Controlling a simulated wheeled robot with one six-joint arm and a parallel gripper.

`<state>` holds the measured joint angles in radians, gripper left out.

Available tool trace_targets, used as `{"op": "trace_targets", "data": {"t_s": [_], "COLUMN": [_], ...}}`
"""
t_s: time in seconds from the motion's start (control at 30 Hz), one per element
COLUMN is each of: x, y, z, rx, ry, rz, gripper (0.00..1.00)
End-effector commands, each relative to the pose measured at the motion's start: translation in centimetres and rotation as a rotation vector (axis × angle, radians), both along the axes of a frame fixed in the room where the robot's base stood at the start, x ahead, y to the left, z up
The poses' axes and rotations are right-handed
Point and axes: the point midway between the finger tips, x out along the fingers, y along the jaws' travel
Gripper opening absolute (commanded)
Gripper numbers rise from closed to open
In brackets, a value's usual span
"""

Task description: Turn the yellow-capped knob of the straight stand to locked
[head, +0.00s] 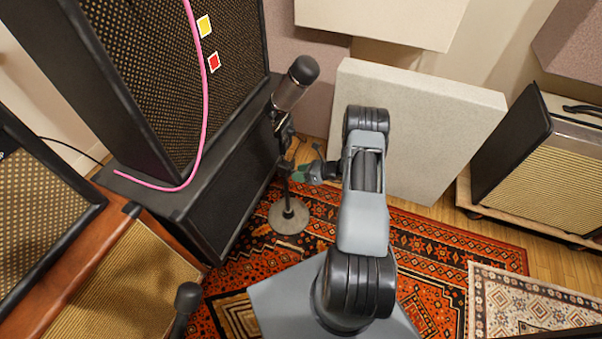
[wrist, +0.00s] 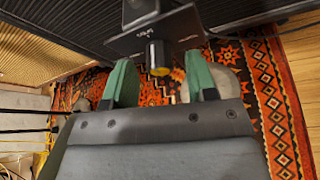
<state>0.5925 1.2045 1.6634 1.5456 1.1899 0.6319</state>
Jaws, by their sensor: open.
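The straight stand (head: 288,192) rises from a round grey base and carries a large microphone (head: 295,83) at its top. In the wrist view a dark knob with a yellow cap (wrist: 159,58) projects below a dark plate (wrist: 125,42). The plate has small white marks, too small to read, so I cannot tell the knob's setting. My gripper (wrist: 160,66) has green fingers, open, one on each side of the knob with gaps visible. In the head view my gripper (head: 300,172) is beside the stand's pole, and the knob is not clearly visible there.
A tall speaker cabinet (head: 165,70) with a pink cable (head: 204,118) stands left of the stand, close behind it. A pale panel (head: 425,125) leans behind my arm. An amp (head: 545,150) stands far right. Patterned rugs cover the floor. Another microphone (head: 187,297) is at the front left.

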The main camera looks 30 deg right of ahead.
Motion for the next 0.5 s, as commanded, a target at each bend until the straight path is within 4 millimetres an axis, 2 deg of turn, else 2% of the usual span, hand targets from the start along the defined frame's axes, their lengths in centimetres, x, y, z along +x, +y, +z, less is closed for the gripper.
{"op": "trace_targets", "data": {"t_s": [0.1, 0.5], "x": [-0.01, -0.03], "y": [-0.01, -0.03], "z": [0.01, 0.01], "rx": [0.0, 0.0], "ry": [0.0, 0.0], "rz": [0.0, 0.0], "gripper": [0.52, 0.14]}}
